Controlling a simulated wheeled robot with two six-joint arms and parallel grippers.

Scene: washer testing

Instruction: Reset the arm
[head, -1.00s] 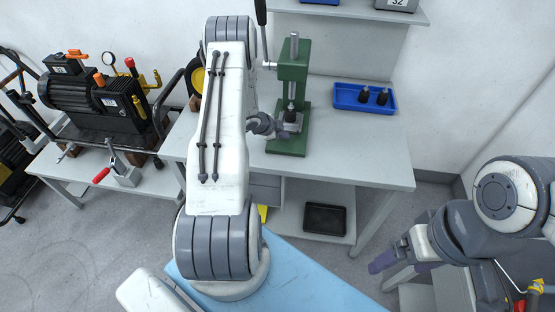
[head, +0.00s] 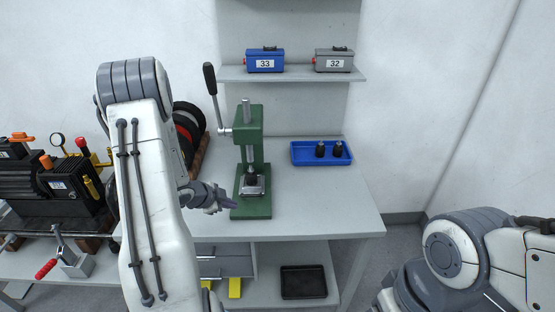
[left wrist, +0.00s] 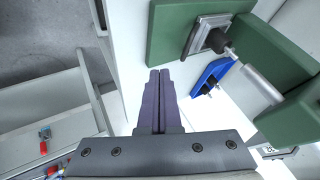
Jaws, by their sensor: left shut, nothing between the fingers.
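My left arm comes in from the left in the head view. Its gripper (head: 222,203) is low beside the green press (head: 250,140), just left of the press base. In the left wrist view the purple fingers (left wrist: 158,100) are together with nothing between them. The press stands upright on the white table, with a dark part (head: 251,178) on its plate under the ram. It also shows at the upper right of the left wrist view (left wrist: 175,35). My right arm shows at the lower right of the head view, but its gripper is out of the picture.
A blue tray (head: 302,160) with two dark parts sits right of the press. A shelf (head: 290,75) above holds a blue box (head: 265,60) and a grey box (head: 334,60). A black tray (head: 303,283) lies on the lower shelf. A black pump (head: 55,190) stands at left.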

